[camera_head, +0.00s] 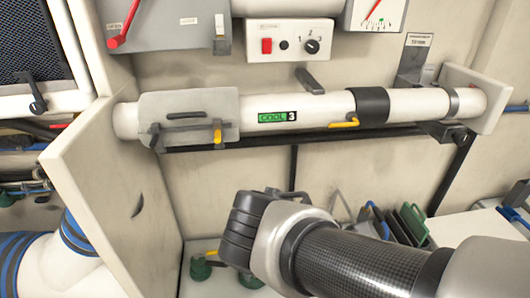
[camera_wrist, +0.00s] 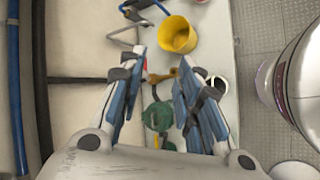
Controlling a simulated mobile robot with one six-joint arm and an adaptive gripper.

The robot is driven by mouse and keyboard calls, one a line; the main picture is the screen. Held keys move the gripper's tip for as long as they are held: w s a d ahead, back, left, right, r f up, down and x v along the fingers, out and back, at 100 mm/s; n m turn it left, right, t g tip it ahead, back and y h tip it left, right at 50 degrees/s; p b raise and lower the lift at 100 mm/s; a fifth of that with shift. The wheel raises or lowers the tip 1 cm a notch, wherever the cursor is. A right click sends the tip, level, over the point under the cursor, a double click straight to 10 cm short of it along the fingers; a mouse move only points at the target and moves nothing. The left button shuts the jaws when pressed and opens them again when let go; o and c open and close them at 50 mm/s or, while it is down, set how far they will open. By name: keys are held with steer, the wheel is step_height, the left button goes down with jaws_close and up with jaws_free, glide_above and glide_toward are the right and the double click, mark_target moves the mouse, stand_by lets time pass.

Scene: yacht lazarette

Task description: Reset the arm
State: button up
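My gripper (camera_wrist: 163,68) is open in the wrist view. Its two blue-padded fingers are spread apart with nothing held between them. Beyond and below the gap between them are a green round object (camera_wrist: 158,117) and a small brass-coloured piece (camera_wrist: 160,77), both partly covered by the fingers. In the head view my arm reaches in from the lower right and ends low in front of the wall. The fingers cannot be made out there.
A white pipe labelled COOL 3 (camera_head: 400,104) runs along the wall above my arm. A control box (camera_head: 288,45) is above it. A pale upright panel (camera_head: 110,195) stands at left. A yellow cup (camera_wrist: 178,35) stands on a white surface, with grey floor (camera_wrist: 264,25) to its right.

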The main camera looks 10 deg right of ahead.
steer(key=s+a+f+m+y+b, duration=0.3)
steer(key=s+m+y, duration=0.4)
steer(key=m, duration=0.4)
steer(key=shift+s+a+f+m, duration=0.2)
steer(key=shift+s+a+m, duration=0.2)
steer(key=shift+a, duration=0.4)
